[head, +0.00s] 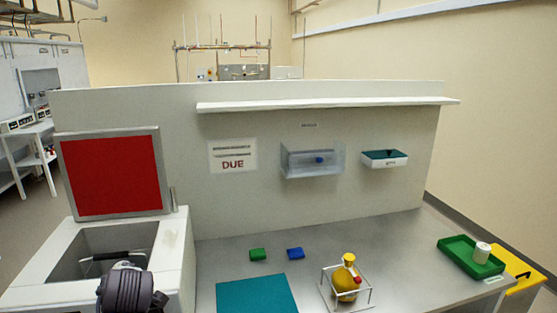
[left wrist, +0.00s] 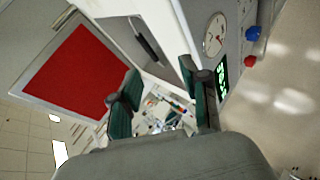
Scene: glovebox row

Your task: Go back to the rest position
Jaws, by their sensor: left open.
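My left gripper (left wrist: 158,70) shows in the left wrist view with its two green-padded fingers apart and nothing between them. In the head view, a dark part of my left arm rises at the lower left, in front of the white box (head: 180,245); the fingers cannot be made out there. A red panel (head: 111,173) in a grey frame stands upright at the box's back edge, and it also shows in the left wrist view (left wrist: 75,70). My right gripper is in neither view.
The grey bench holds a green block (head: 258,254), a blue block (head: 295,253), a teal mat (head: 257,296), a yellow flask (head: 345,284) in a wire stand, and a green tray (head: 456,251) with a white jar (head: 481,253). A shelf (head: 320,104) juts from the back panel.

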